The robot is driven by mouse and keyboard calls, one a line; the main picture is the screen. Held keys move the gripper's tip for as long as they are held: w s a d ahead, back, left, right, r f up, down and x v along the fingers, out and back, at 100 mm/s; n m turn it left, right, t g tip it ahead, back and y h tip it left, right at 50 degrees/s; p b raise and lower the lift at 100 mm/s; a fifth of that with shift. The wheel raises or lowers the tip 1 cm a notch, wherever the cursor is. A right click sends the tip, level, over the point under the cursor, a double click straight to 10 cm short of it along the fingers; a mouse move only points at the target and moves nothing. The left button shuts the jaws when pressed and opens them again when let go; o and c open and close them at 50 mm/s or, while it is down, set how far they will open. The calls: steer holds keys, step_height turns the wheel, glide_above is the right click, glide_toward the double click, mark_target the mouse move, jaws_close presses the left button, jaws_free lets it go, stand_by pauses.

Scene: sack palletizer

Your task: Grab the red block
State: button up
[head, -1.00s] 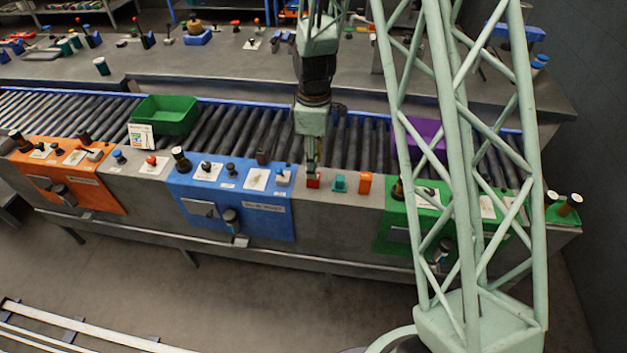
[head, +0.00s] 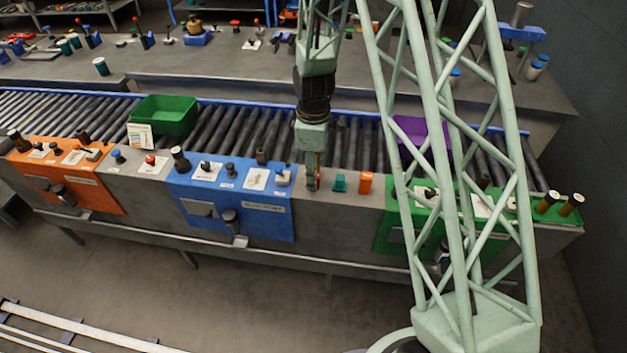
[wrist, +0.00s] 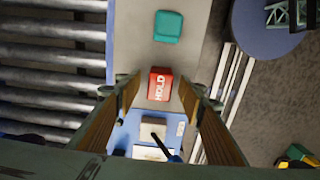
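The red block (wrist: 160,84), with white "HOLD" lettering, lies on the grey console top. In the wrist view it sits between the two fingers of my gripper (wrist: 160,91), with gaps at both sides. My gripper is open and points down over the block. In the head view my gripper (head: 312,185) covers the block almost wholly. How far the fingertips are above the console top is hard to tell.
A teal block (head: 339,183) and an orange block (head: 365,183) stand just right of my gripper. The blue control panel (head: 240,205) with switches is to the left. A roller conveyor (head: 250,130) runs behind, carrying a green bin (head: 165,114) and a purple bin (head: 420,130).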

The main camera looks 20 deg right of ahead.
stand_by(0.4)
steer(key=c, duration=0.9)
steer(key=shift+r, duration=0.15)
steer(key=shift+c, duration=0.2)
steer(key=shift+r+p, duration=0.3)
steer(key=shift+r, duration=1.2)
steer(key=shift+s+r, duration=0.15)
steer(key=s+a+r, duration=0.1)
steer(key=s+a, duration=0.3)
steer(key=s, duration=1.1)
steer(key=shift+a+r, duration=0.15)
steer(key=shift+r, duration=0.05)
